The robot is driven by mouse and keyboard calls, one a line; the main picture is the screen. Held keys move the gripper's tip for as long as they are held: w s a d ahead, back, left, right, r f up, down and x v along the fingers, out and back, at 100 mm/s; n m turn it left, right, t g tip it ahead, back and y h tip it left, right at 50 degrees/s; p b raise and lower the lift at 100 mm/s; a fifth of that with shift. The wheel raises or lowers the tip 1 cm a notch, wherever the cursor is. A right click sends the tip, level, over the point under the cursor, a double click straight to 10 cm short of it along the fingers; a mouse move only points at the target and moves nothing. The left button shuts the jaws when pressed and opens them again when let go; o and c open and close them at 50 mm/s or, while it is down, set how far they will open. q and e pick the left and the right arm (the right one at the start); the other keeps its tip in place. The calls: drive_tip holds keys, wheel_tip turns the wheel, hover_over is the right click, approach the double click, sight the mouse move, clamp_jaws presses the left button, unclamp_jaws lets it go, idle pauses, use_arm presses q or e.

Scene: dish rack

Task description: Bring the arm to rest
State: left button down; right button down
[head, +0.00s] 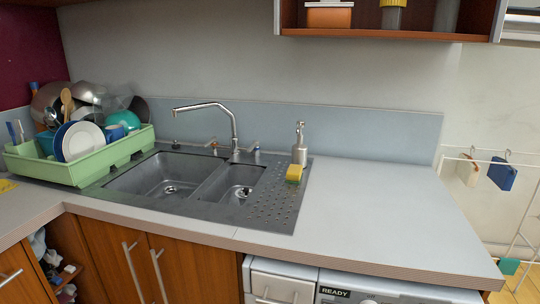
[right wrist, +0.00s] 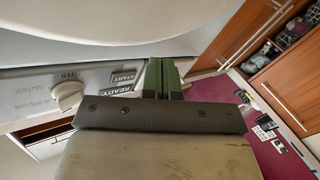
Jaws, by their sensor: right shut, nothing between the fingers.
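My right gripper (right wrist: 162,78) shows in the right wrist view, with its two green fingers pressed together and nothing between them. It is in front of a white appliance with a round knob (right wrist: 67,96) and a label reading READY (right wrist: 103,88). A large pale rounded shape fills the top of that view; I cannot tell what it is. Neither of my grippers shows in the head view, and my left gripper is in no view.
A green dish rack (head: 95,168) full of dishes stands left of the double sink (head: 170,175). A soap dispenser (head: 300,148) and a yellow sponge (head: 294,173) are at the sink's right. The counter (head: 370,215) to the right is clear. An open shelf (head: 385,33) hangs above.

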drive_tip(key=s+d+f+m+g+h+p, duration=0.35)
drive_tip(key=s+f+g, duration=0.45)
drive_tip(key=s+f, duration=1.05)
drive_tip(key=s+d+f+m+g+h, duration=0.1)
drive_tip(key=s+f+g, duration=0.3)
drive_tip(key=s, duration=0.7)
drive_tip(key=s+d+f+m+g+h+p, duration=0.1)
drive_tip(key=s+f+g, duration=0.2)
drive_tip(key=s, duration=0.9)
drive_tip(key=shift+d+f+g, duration=0.25)
drive_tip(key=shift+f+g, duration=0.15)
drive_tip(key=shift+f, duration=0.5)
drive_tip(key=shift+w, duration=0.1)
